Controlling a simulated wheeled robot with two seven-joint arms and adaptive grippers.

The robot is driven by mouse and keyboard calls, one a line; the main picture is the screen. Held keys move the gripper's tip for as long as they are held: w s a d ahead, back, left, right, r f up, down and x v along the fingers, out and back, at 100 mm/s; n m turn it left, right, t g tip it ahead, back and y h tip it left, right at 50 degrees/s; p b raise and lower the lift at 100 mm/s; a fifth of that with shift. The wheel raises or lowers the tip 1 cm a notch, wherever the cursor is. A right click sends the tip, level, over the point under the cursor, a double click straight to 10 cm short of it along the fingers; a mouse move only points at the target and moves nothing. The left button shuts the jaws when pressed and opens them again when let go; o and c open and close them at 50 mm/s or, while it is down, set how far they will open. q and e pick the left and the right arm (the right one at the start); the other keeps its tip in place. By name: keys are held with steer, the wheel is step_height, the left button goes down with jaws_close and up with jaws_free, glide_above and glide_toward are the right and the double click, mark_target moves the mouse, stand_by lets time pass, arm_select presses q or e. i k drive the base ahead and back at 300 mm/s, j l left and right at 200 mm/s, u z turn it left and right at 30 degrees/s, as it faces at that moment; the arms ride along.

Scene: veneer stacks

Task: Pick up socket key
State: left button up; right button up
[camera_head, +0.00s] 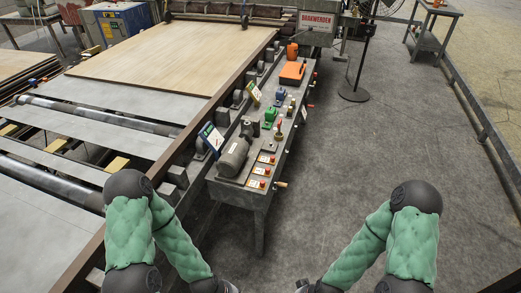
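I cannot make out a socket key for certain. Several small tools and parts lie on the long narrow grey bench (225,189) in the middle of the view, too small to tell apart. My two green-padded arms reach in from the bottom left and bottom right. Both run down to the lower edge, where only dark wrist parts show. My grippers lie below the picture, so their fingers and anything in them are hidden. Both arms end short of the bench, in front of its near end.
The bench carries a grey motor (234,156), a green item (270,116), an orange case (292,72) and an orange container (292,50). Left is a roller line with a wooden sheet (170,60). A black stand (357,70) is behind right. The grey floor (400,140) right is clear.

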mark_target(279, 123)
steer(key=i+l+u, duration=0.65)
steer(key=l+u, duration=0.15)
steer(key=i+l+u, duration=0.15)
steer(key=l+u, duration=0.15)
steer(key=l, duration=0.15)
steer(key=i+l+u, duration=0.25)
steer(key=l, duration=0.15)
steer(key=l+u, duration=0.25)
steer(key=l, duration=0.15)
steer(key=l+u, duration=0.3)
steer(key=l, duration=0.1)
